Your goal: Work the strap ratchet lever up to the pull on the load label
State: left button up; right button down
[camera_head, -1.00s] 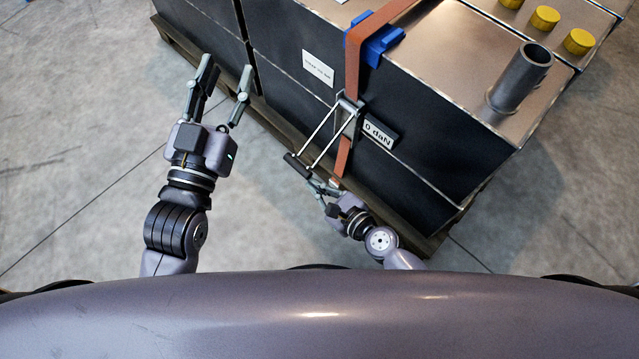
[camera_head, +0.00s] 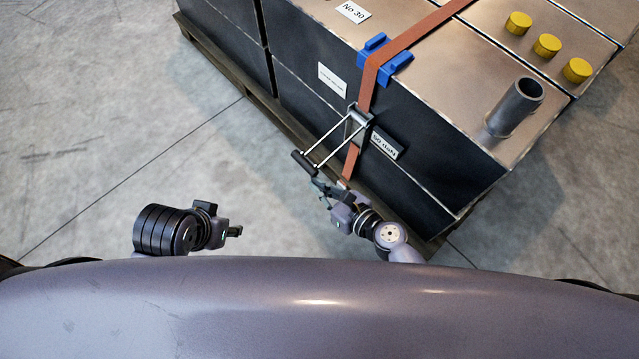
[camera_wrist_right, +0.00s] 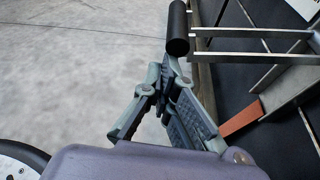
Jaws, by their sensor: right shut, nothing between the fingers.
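The orange strap (camera_head: 369,85) runs over the crate edge and down its dark side through the metal ratchet (camera_head: 360,118). The ratchet lever (camera_head: 325,144) sticks out from the side and ends in a black grip (camera_head: 304,164). A white load label (camera_head: 332,80) is on the crate side; its print is too small to read. A small readout (camera_head: 384,146) sits right of the ratchet, its figures unclear. My right gripper (camera_head: 318,187) is shut and empty just below the grip; the grip's end (camera_wrist_right: 178,30) is just beyond its fingertips. My left gripper (camera_head: 236,231) is seen edge-on, away from the crate.
The crate stands on a wooden pallet (camera_head: 226,68). Blue edge protectors (camera_head: 396,66) sit under the strap at the top edge. A grey pipe (camera_head: 514,108) and yellow caps (camera_head: 547,45) stand on top. The floor left of the pallet is clear.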

jog(key=shift+w+r+p, duration=0.1)
jog(key=shift+r+p, duration=0.2)
jog(key=shift+r, duration=0.25)
dwell(0.4)
